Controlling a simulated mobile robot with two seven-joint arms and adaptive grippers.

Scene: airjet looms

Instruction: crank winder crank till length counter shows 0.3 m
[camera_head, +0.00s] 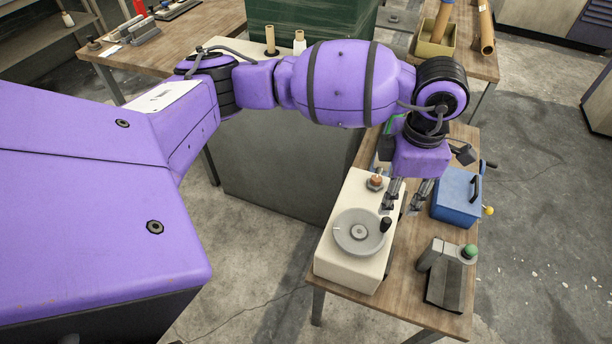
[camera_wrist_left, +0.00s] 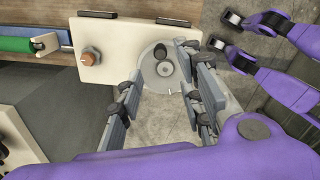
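The winder is a cream box (camera_head: 335,258) on the wooden table, with a round grey crank disc (camera_head: 352,236) on top. A black crank knob (camera_head: 385,224) stands upright at the disc's edge. My left gripper (camera_head: 400,208) points down beside the knob, its fingers apart. In the left wrist view the open fingers (camera_wrist_left: 160,82) reach toward the disc (camera_wrist_left: 148,73) and knob (camera_wrist_left: 160,54). The knob appears between the fingers in that view; I see no contact. No readable length counter shows. My right gripper cannot be identified in either view.
A blue box (camera_head: 456,198) with a black handle stands to the right. A grey device with a green knob (camera_head: 469,251) sits at the front right. Concrete floor surrounds the table.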

